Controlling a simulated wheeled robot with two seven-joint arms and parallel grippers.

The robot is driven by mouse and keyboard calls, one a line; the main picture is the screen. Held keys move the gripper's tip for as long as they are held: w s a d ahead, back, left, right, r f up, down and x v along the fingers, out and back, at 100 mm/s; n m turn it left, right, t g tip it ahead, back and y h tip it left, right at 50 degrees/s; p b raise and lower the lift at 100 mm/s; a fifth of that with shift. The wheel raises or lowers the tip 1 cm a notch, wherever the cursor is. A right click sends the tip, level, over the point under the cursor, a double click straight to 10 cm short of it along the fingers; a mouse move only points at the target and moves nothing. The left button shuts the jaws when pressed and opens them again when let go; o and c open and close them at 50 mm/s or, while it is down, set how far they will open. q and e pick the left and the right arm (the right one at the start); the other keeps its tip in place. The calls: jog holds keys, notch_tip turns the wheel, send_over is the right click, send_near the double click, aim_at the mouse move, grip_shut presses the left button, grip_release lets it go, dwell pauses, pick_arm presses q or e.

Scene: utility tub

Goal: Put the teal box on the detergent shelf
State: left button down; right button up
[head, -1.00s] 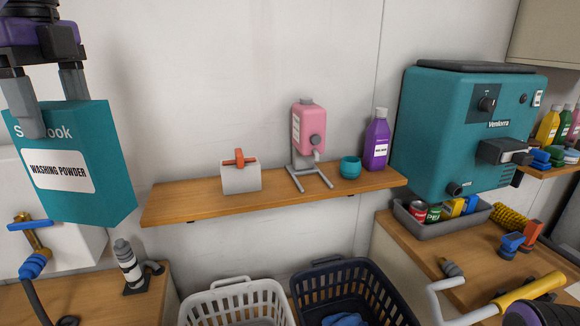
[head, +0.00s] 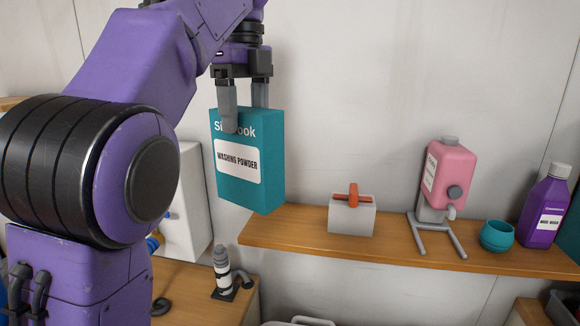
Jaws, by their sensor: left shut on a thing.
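The teal box (head: 247,185), labelled washing powder, hangs upright in my left gripper (head: 244,122). The gripper is shut on its top from above, with one grey finger in front of the box face. The wooden detergent shelf (head: 290,242) runs along the wall to the right. The box's lower right part overlaps the shelf's left end in the picture; I cannot tell its exact gap from the shelf. My right gripper is not in view.
On the shelf stand a white box with an orange handle (head: 351,217), a pink dispenser (head: 449,180) on a stand, a teal cup (head: 497,236) and a purple bottle (head: 544,212). The shelf's left end is bare.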

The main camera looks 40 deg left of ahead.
pick_arm(q)
jog(key=shift+w+a+f, duration=0.2)
jog(key=shift+w+f, duration=0.1)
jog(key=shift+w, duration=0.25)
jog(key=shift+w+a, duration=0.1)
jog(key=shift+w, duration=0.25)
jog(key=w+a+f+p, duration=0.1)
jog(key=w+a+f, duration=0.1)
jog(key=w+f, duration=0.7)
notch_tip(320, 180, down, 2)
jog(key=shift+f, duration=0.1)
jog(key=shift+c, duration=0.8)
grip_release()
jog(key=shift+a, duration=0.1)
